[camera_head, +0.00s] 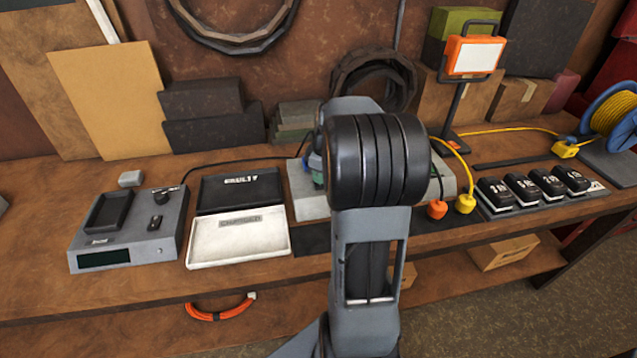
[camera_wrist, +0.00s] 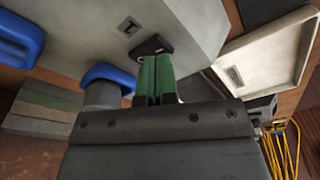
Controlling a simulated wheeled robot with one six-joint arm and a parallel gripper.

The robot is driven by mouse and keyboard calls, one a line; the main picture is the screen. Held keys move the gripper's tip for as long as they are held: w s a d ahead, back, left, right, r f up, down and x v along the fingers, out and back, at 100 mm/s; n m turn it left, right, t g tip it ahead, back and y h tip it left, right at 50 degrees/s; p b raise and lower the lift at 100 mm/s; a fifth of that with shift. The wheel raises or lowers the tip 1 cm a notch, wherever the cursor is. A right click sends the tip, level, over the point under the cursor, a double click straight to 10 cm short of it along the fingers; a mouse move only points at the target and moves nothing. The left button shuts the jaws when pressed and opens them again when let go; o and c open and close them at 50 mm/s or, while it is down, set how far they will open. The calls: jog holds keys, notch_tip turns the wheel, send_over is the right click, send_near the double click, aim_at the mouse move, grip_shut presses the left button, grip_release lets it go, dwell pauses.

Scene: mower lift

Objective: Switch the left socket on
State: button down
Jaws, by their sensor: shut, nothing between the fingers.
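In the wrist view, my gripper (camera_wrist: 154,62) has its green fingers pressed together and empty. Its fingertips are at the near edge of a black switch (camera_wrist: 150,45) on a pale grey surface. I cannot tell whether they touch it, or which way it is set. A second small switch-like fitting (camera_wrist: 129,25) lies beyond it. Blue parts (camera_wrist: 108,73) stand at the left; I cannot tell which socket is which. In the head view, my arm hides most of the pale grey unit (camera_head: 302,195) and nearly all of my gripper.
A black tray (camera_head: 285,197) and a white tray (camera_head: 238,257) lie left of the unit, beside a grey device (camera_head: 145,243). Orange (camera_head: 437,209) and yellow (camera_head: 465,204) plugs stand at right, near several black batteries (camera_head: 533,202). A work lamp (camera_head: 474,55) stands behind.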

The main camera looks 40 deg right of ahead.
aim_at(320, 186)
jog(key=shift+f+b, duration=0.6)
jog(key=shift+f, duration=0.25)
jog(key=shift+r, duration=0.1)
jog(key=shift+r+p, duration=2.7)
jog(key=shift+r, duration=0.8)
